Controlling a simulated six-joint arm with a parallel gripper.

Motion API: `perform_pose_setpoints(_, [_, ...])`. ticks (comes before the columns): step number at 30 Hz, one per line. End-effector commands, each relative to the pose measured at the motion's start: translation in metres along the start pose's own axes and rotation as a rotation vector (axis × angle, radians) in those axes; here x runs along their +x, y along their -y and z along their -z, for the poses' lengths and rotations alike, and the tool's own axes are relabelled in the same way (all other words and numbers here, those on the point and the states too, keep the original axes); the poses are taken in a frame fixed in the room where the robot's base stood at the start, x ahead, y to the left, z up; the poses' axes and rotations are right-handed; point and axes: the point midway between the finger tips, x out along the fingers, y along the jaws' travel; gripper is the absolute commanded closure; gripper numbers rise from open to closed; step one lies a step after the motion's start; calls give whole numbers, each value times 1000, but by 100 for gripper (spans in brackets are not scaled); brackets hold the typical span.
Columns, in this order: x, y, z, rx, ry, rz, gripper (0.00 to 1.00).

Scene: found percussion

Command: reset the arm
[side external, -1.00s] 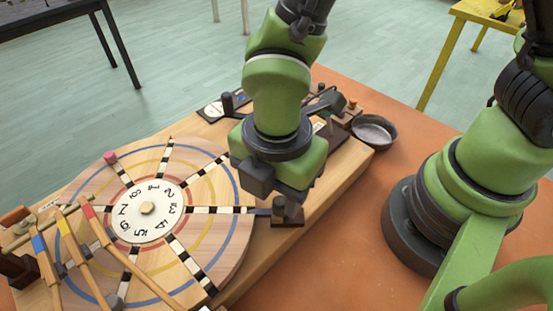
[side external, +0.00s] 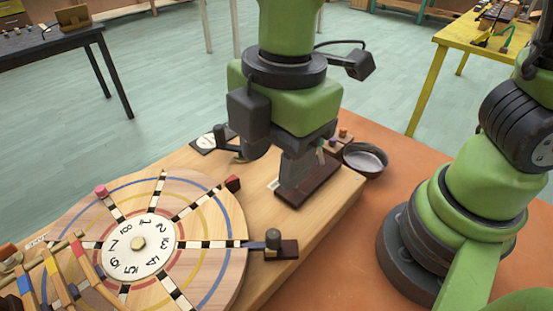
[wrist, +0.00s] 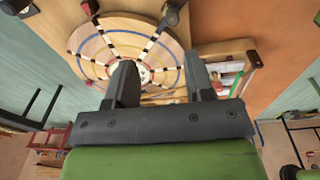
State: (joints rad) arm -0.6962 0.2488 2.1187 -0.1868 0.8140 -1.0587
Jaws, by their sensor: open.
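My gripper (wrist: 163,82) is open in the wrist view, its two dark fingers apart with nothing held between them. The round wooden dial (wrist: 92,45), with coloured rings and striped spokes, lies beyond the fingertips. In the side view my gripper (side external: 300,160) is above the right part of the wooden board, to the right of the dial (side external: 215,265). Its fingertips are hard to make out there against the dark parts below.
A dark bowl (side external: 365,160) stands on the orange table (side external: 345,225) to the right of the board. Several wooden mallets lie at the dial's left. A small dark block (side external: 280,249) stands at the dial's right rim. A yellow table (side external: 470,40) is at the back right.

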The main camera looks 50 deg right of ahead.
Motion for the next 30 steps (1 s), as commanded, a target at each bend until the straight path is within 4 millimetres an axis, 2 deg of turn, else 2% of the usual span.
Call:
perform_pose_setpoints(1, [-17,-5,-13,142,-39,-33,52])
perform_pose_setpoints(6, [-68,-6,-63,717,-194,-129,52])
perform_pose_setpoints(10, [-96,7,-96,1141,-337,-189,52])
perform_pose_setpoints(15, [-115,28,-124,1563,-513,-239,52])
perform_pose_setpoints(18, [-119,36,-132,1709,-586,-252,52])
perform_pose_setpoints(21, [-121,41,-135,1784,-625,-258,52])
perform_pose_setpoints(30, [-121,42,-136,1805,-635,-256,52])
